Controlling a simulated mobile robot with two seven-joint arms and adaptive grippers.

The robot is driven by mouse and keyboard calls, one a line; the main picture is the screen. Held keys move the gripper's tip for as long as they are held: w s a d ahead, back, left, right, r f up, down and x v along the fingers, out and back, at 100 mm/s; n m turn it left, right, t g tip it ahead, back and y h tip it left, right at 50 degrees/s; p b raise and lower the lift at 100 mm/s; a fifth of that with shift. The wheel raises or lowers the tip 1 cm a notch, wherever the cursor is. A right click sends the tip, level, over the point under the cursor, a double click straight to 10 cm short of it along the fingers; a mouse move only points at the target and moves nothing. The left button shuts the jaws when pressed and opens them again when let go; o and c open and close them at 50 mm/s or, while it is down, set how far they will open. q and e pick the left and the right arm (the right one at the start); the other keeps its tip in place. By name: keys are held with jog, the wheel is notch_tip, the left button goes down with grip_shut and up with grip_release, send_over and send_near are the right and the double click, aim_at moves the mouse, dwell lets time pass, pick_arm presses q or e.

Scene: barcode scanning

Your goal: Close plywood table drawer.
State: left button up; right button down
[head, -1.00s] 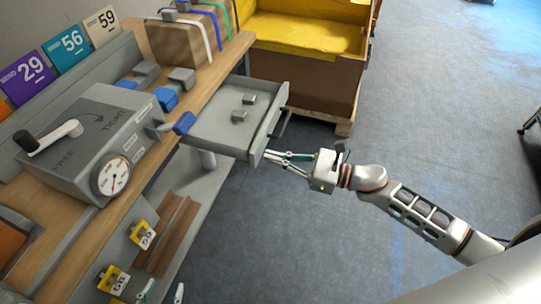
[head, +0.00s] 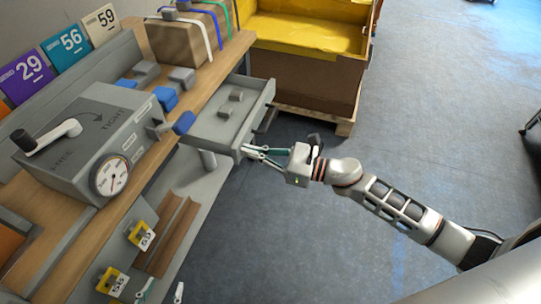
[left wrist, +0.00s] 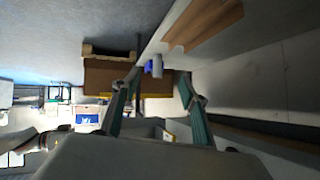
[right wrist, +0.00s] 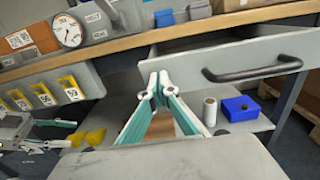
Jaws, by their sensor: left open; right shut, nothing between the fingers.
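The grey drawer (head: 205,127) of the plywood table (head: 222,62) stands partly pulled out, with small grey blocks inside. Its front panel and dark bar handle (right wrist: 255,70) show in the right wrist view. My right gripper (head: 247,151) is shut and empty, with its fingertips at the near corner of the drawer front. In the right wrist view its closed fingers (right wrist: 154,80) are left of the handle; contact is not clear. My left gripper (head: 162,291) is open and empty, low beside the table's lower shelf; it also shows in the left wrist view (left wrist: 160,85).
A grey box with a dial (head: 95,140), blue-and-grey pieces (head: 183,122) and a strapped carton (head: 182,42) are on the tabletop. A yellow-lined crate (head: 308,60) on a pallet stands behind the drawer.

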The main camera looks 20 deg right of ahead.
aim_at(196, 137)
jog(key=b+x, duration=0.2)
jog(key=x, duration=1.3)
jog(key=shift+w+a+f, duration=0.1)
jog(key=shift+w+a, duration=0.35)
jog(key=shift+a, duration=0.1)
pick_arm(q)
jog(key=shift+w+d, duration=0.25)
jog(key=shift+d, duration=0.2)
jog(key=shift+s+f, duration=0.1)
